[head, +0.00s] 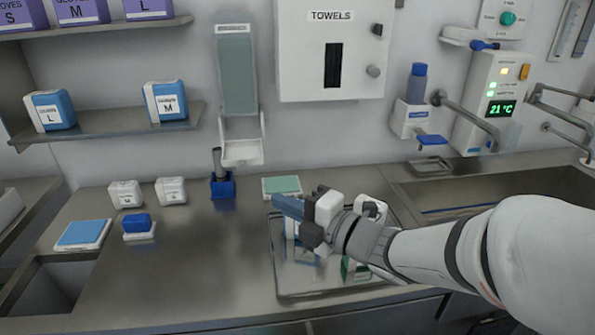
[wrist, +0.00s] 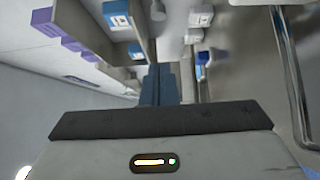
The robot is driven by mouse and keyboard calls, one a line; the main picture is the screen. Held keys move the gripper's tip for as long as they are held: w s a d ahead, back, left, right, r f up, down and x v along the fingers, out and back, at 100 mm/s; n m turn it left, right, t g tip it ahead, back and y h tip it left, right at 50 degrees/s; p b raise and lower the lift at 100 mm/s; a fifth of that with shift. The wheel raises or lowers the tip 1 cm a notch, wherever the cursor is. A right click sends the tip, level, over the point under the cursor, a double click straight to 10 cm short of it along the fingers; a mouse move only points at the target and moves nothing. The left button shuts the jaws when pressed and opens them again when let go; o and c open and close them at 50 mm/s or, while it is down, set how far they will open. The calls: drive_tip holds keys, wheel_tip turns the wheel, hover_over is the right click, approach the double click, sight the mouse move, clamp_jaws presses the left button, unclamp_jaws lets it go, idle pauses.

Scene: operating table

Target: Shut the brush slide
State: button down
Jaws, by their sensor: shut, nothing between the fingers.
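A tall wall dispenser with a green front panel (head: 239,75) hangs left of the towel cabinet in the head view. A white tray-like slide (head: 242,152) juts out at its bottom end; I take this to be the brush slide, though no label is readable. My gripper (head: 277,201) is shut and empty, its blue fingers pointing left over the metal tray. It is below and to the right of the slide, apart from it. In the wrist view the shut fingers (wrist: 160,70) point up the picture; I cannot make out the slide there.
The metal tray (head: 282,275) lies under my arm. A blue holder (head: 222,187), a green-topped box (head: 282,186) and small white boxes (head: 171,191) stand on the counter (head: 185,265). Glove shelves (head: 105,125) are at left, the towel cabinet (head: 330,90) above. The counter's front middle is clear.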

approach(239, 171)
drive_tip(key=s+a, duration=0.1)
drive_tip(key=a, duration=0.3)
drive_tip(key=shift+w+a+p, duration=0.2)
drive_tip(key=shift+w, duration=0.45)
drive_tip(key=shift+w+a+p, duration=0.15)
drive_tip(key=shift+w+a, duration=0.05)
drive_tip(key=shift+w, duration=0.5)
drive_tip(key=shift+w+a+p, duration=0.2)
drive_tip(key=shift+w, duration=0.45)
